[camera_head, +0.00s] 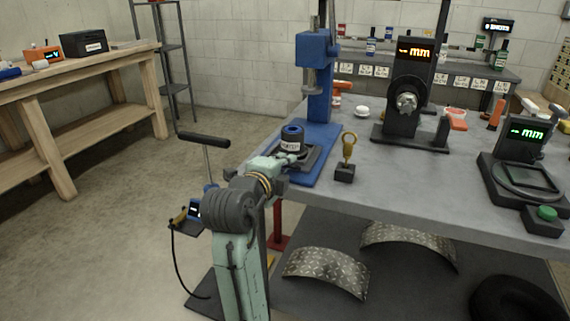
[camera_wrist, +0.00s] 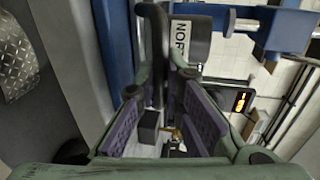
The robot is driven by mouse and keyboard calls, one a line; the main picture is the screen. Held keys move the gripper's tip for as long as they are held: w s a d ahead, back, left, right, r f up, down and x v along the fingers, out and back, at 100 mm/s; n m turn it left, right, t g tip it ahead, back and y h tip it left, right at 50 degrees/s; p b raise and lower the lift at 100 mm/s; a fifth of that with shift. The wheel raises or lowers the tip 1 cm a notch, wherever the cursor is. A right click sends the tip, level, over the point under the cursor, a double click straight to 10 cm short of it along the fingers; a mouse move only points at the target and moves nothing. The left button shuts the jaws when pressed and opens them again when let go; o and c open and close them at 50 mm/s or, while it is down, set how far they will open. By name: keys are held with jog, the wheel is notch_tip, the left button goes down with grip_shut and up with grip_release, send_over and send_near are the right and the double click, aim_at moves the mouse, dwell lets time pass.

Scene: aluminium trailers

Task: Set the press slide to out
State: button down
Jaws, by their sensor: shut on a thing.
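The blue press (camera_head: 318,85) stands at the left end of the grey bench. Its dark slide (camera_head: 309,160) lies on the blue base and carries a black cylinder (camera_head: 292,143) with a blue ring on top and a white label. In the wrist view the cylinder (camera_wrist: 203,42) is just beyond the fingertips. My gripper (camera_head: 288,159) is at the slide's near left side. In the wrist view my gripper (camera_wrist: 160,85) has its purple-padded fingers around a dark bar (camera_wrist: 156,50), which looks like the slide's handle. In the head view my gripper hides the handle.
A brass-coloured part on a black block (camera_head: 344,172) stands right of the press base. A black gauge stand (camera_head: 407,95) and a display unit (camera_head: 525,165) are farther right. A black-handled lever (camera_head: 205,141) rises left of my arm. Bench top between them is clear.

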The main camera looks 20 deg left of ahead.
jog(key=shift+s+a+f, duration=0.1)
jog(key=shift+s, duration=0.1)
jog(key=c, duration=2)
grip_release()
jog(key=shift+s, duration=0.1)
jog(key=shift+o, duration=0.2)
jog(key=v, duration=1.2)
